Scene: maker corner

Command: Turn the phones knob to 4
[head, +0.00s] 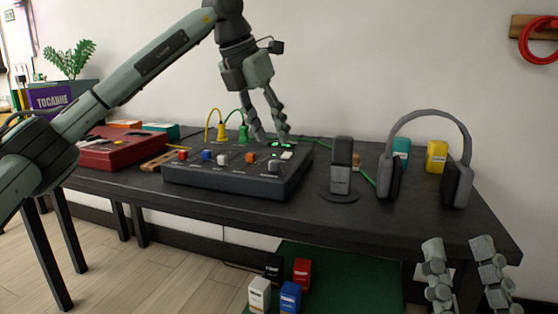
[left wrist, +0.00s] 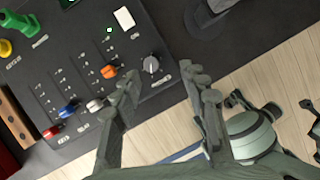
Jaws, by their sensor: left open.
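The black mixer (head: 235,183) lies on the dark table, with several coloured slider caps, a lit green display and a white button. The phones knob seems to be the grey round knob (left wrist: 151,63) with a light pointer mark, near the panel's corner. It also shows at the front right of the panel in the head view (head: 273,165). My left gripper (head: 270,138) is open and empty over the right part of the mixer. In the left wrist view its fingertips (left wrist: 163,80) stand apart with the knob between and beyond them. My right gripper (head: 459,243) is open, low at the right.
A microphone (head: 341,165) on a round base and grey headphones (head: 425,115) stand right of the mixer. Yellow and green plugs (head: 243,135) rise at its back. A red case (head: 118,152) lies left. Small boxes (head: 290,296) sit on a green surface below the table.

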